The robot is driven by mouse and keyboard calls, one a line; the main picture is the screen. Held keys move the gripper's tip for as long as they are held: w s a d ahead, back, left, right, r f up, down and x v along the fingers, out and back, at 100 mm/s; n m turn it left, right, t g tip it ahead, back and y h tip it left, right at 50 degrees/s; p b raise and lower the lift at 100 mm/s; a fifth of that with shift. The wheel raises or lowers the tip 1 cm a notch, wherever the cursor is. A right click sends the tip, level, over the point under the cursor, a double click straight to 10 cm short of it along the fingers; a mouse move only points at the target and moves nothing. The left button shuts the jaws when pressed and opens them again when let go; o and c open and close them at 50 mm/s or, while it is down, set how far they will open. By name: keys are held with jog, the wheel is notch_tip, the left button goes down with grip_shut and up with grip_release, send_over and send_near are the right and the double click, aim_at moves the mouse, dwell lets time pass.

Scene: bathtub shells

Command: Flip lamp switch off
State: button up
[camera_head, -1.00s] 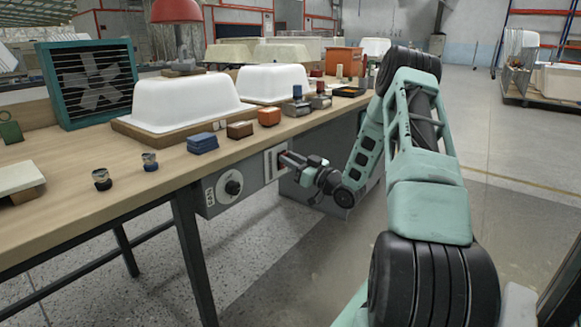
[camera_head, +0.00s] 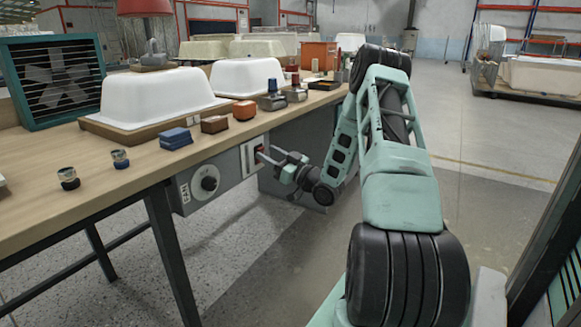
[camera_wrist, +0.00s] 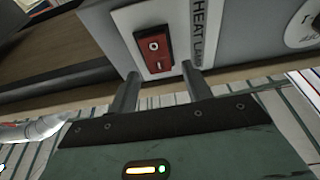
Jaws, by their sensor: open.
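The lamp switch (camera_wrist: 154,49) is a red rocker marked with a circle and a bar, set in a white plate on a grey control box (camera_head: 215,183) under the bench edge. The wrist view shows "HEAT LAMP" lettering beside it. My gripper (camera_wrist: 160,85) is open and empty, its two fingers pointing at the box just past the circle-and-bar switch's lower end. In the head view my gripper (camera_head: 268,155) is close in front of the switch plate and partly hides the switch. I cannot tell whether a finger touches it. The red-shaded lamp (camera_head: 145,10) stands at the back of the bench.
A round dial (camera_head: 208,184) sits on the same box, left of the switch. White tub shells (camera_head: 150,95), blue blocks (camera_head: 175,138) and small jars (camera_head: 68,178) stand on the wooden bench. A bench leg (camera_head: 172,255) is below; the floor to the right is clear.

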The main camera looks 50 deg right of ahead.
jog(key=p+v, duration=0.1)
jog(key=v, duration=1.5)
jog(key=shift+s, duration=0.3)
jog(key=shift+w, duration=0.1)
jog(key=w+a+n+g, duration=0.2)
jog(key=w+a+g, duration=0.45)
jog(key=w, duration=0.55)
jog(key=w+a+r+g+h, duration=0.2)
jog(key=a+g+h, duration=0.1)
jog(key=a+g, duration=0.3)
jog(key=s+a+r+n+g+y, duration=0.1)
jog(key=s+a+r+n+g, duration=0.15)
jog(key=s+a, duration=0.8)
jog(key=s+a+r+n+g, duration=0.1)
jog(key=s+a+g, duration=0.2)
jog(key=s+a, duration=0.75)
jog(key=s+a+r+n+g+y, duration=0.1)
jog(key=s+a+r+g, duration=0.35)
jog(key=a, duration=1.15)
notch_tip(320, 180, up, 26)
jog(key=s+t+p, duration=0.1)
jog(key=s+p, duration=0.1)
jog(key=p, duration=2.6)
jog(key=shift+a+f, duration=0.2)
jog(key=shift+a, duration=0.2)
